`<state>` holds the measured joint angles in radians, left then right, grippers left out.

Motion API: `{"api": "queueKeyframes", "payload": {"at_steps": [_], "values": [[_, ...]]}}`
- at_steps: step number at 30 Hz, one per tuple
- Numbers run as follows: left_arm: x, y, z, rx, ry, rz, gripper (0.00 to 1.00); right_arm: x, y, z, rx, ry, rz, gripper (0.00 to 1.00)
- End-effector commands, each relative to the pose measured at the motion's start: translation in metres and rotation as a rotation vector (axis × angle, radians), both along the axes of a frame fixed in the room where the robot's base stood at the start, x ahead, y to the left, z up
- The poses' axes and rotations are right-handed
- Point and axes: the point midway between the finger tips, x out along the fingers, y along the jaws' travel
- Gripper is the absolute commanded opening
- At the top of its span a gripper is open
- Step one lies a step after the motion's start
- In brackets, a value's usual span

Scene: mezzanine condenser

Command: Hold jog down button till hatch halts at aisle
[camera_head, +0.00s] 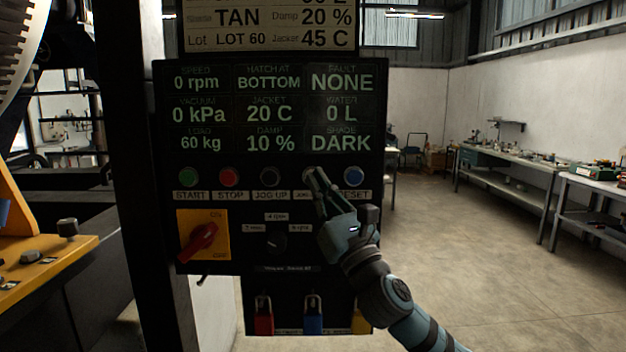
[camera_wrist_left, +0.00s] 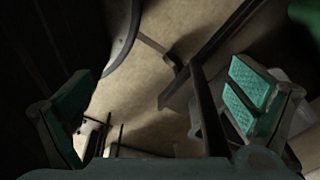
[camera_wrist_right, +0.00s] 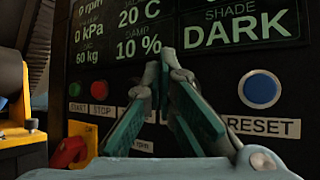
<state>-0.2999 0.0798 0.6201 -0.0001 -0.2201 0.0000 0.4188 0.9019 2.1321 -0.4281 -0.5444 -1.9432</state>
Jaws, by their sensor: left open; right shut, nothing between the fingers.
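The black control panel (camera_head: 220,250) stands in the middle of the head view. Its screen (camera_head: 270,108) reads HATCH AT BOTTOM, FAULT NONE and 0 rpm. My right gripper (camera_head: 312,175) is shut and empty, its fingertips over the button between JOG UP and RESET. That button's label is mostly covered; only its start shows. I cannot tell whether the button is pressed in. In the right wrist view the shut fingertips (camera_wrist_right: 168,55) point at the panel, left of the blue RESET button (camera_wrist_right: 260,89). My left gripper (camera_wrist_left: 160,110) is open and empty in the left wrist view.
Green START (camera_head: 188,176), red STOP (camera_head: 229,177) and dark JOG UP (camera_head: 270,176) buttons lie left of my fingers. A red rotary switch (camera_head: 200,240) and several padlocks sit lower. Benches (camera_head: 510,180) line the right wall; the floor (camera_head: 450,270) between is clear.

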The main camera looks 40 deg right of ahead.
Motion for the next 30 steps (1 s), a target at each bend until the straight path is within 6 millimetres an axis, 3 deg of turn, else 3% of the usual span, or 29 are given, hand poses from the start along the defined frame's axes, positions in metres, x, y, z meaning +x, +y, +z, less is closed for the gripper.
{"api": "queueKeyframes", "payload": {"at_steps": [9,26,28,30], "values": [[0.0,0.0,0.001,0.0,0.0,0.0,1.0,-0.023,0.017,0.0,-0.002,-0.001,0.001,0.0],[0.0,0.0,0.001,0.0,0.0,0.0,1.0,-0.024,0.018,0.0,0.002,0.001,0.001,0.0],[0.0,0.0,0.001,0.0,0.0,0.0,1.0,-0.022,0.017,-0.009,0.043,0.016,0.015,0.0],[0.0,0.0,0.001,0.0,0.0,0.0,1.0,-0.016,0.015,-0.035,0.171,0.064,0.057,0.0]]}}
